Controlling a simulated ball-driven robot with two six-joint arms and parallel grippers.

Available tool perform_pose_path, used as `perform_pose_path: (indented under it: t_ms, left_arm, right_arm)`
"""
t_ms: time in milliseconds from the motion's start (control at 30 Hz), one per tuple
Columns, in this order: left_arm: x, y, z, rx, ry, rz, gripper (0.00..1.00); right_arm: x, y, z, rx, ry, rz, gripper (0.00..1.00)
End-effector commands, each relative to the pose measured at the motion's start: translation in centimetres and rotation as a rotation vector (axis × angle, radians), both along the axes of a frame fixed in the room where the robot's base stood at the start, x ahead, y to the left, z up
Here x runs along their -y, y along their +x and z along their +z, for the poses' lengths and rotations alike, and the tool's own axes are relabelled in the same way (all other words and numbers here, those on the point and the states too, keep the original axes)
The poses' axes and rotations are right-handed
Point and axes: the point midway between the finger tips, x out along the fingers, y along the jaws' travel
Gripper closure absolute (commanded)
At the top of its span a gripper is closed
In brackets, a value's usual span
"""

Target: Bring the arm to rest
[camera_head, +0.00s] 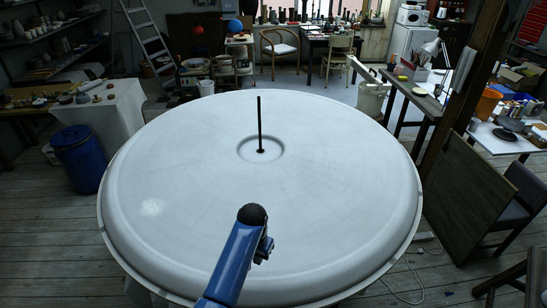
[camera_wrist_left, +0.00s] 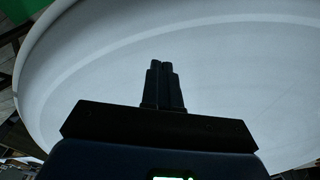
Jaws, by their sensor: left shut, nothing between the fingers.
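My left arm reaches in from the bottom of the head view as a blue link with a dark rounded joint, over the near part of a large round white plaster disc (camera_head: 180,160). My left gripper (camera_head: 264,248) is a small dark shape beside that joint, mostly hidden by the arm. In the left wrist view my left gripper (camera_wrist_left: 162,64) is shut, its two black fingers together with nothing between them. The pale disc (camera_wrist_left: 240,60) fills the background beyond the fingers. My right gripper is not in view.
A thin black rod (camera_head: 260,125) stands upright in the disc's central hollow. A blue barrel (camera_head: 82,160) stands at the left, and a dark panel (camera_head: 465,195) leans at the right. The disc's top is otherwise bare.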

Motion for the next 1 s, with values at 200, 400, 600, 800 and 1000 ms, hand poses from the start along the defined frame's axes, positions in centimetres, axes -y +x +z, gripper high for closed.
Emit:
perform_pose_path:
  t_ms: [200,400,600,800,1000]
  left_arm:
    - [-0.3,-0.9,-0.2,-0.062,0.027,-0.006,1.00]
    - [-0.3,-1.0,-1.5,-0.064,0.029,-0.006,1.00]
    - [-0.3,-1.0,-3.7,-0.063,0.028,-0.006,1.00]
    - [-0.3,-1.0,-5.5,-0.064,0.029,-0.006,1.00]
    - [-0.3,-0.9,-6.4,-0.062,0.027,-0.006,1.00]
  right_arm:
    - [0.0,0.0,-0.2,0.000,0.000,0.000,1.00]
    - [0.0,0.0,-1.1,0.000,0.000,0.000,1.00]
    - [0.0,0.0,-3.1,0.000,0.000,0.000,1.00]
    - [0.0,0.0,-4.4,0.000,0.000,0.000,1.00]
    - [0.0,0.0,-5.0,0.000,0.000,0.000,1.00]
